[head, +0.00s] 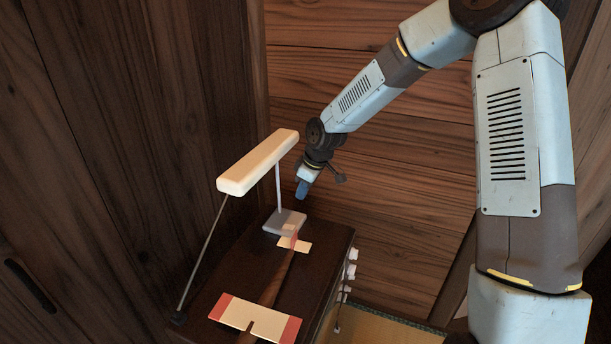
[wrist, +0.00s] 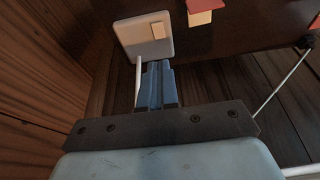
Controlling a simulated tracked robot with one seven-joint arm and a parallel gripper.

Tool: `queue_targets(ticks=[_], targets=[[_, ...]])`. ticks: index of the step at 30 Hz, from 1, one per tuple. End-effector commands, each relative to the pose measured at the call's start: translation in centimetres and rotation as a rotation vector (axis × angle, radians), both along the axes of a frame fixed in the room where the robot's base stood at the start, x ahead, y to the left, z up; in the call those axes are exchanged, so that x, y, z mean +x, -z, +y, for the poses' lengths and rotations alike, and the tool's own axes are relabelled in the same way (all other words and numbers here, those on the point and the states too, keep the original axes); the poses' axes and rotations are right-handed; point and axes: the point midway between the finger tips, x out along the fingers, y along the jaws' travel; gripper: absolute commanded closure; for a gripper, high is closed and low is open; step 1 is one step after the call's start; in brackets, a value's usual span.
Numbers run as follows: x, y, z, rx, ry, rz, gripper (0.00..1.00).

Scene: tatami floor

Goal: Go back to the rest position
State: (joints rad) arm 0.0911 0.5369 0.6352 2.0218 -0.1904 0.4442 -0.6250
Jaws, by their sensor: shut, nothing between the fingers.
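My gripper (head: 301,190) hangs at the back right of a dark wooden cabinet top (head: 238,265), its blue fingers pointing down. In the wrist view its fingers (wrist: 158,68) are together with nothing between them. A desk lamp with a long cream head (head: 257,163) stands on the cabinet. Its pale square base (head: 270,224) lies just below my fingertips in the head view. The base also shows beyond the fingertips in the wrist view (wrist: 130,34). I cannot tell the exact gap between fingers and base.
A cream piece with red ends (head: 248,312) lies on the cabinet's near part, and a smaller one (head: 303,246) lies near the lamp base. White knobs (head: 351,271) stick out on the cabinet's right side. Wooden walls (head: 400,165) stand behind and left. Tatami (head: 385,333) shows at lower right.

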Motion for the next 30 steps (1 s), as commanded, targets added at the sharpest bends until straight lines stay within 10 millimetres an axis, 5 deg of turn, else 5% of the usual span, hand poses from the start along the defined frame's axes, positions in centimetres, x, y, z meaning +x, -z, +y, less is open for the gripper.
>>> queue_targets(ticks=[14, 30], targets=[[-3.2, -8.8, -8.5, -0.133, 0.245, -0.06, 1.0], [-11.7, -19.5, -18.6, -0.17, 0.639, -0.135, 1.0]])
